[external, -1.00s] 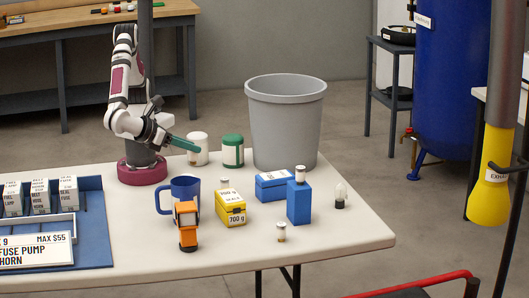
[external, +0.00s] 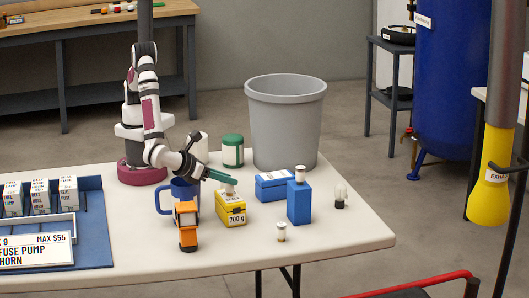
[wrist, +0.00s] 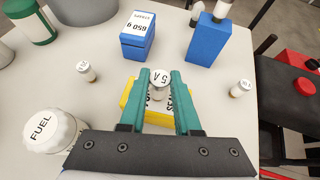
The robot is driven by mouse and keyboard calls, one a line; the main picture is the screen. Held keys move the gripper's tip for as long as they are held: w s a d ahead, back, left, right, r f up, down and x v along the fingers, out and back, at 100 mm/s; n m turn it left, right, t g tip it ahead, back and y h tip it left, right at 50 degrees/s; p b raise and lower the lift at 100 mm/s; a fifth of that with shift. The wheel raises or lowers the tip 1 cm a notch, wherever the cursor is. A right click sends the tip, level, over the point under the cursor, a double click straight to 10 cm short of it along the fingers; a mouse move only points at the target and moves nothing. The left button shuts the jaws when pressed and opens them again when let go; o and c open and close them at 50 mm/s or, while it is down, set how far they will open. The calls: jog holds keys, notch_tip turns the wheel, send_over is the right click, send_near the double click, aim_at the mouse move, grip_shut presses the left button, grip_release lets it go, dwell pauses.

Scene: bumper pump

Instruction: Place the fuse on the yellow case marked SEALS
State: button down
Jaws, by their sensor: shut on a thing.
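The fuse (wrist: 159,80), a small clear cylinder with a white cap marked 5 A, is between my green fingertips in the wrist view. My gripper (wrist: 160,86) is shut on it. The yellow case (external: 231,217), marked 700 g, shows below my gripper (external: 230,181) in the external view; its yellow also shows under the fuse in the wrist view (wrist: 130,100). The fingers hide much of the case's top. I cannot tell whether the fuse touches the case.
A blue case (wrist: 136,45) and a tall blue block (wrist: 207,42) stand beyond. Small capped cylinders stand left (wrist: 86,72) and right (wrist: 240,88) of the yellow case. A blue mug (external: 184,190) and orange object (external: 187,226) are close. A grey bin (external: 285,120) stands behind.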

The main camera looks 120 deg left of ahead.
jog(key=c, duration=0.6)
grip_release()
jog(key=shift+f, duration=0.1)
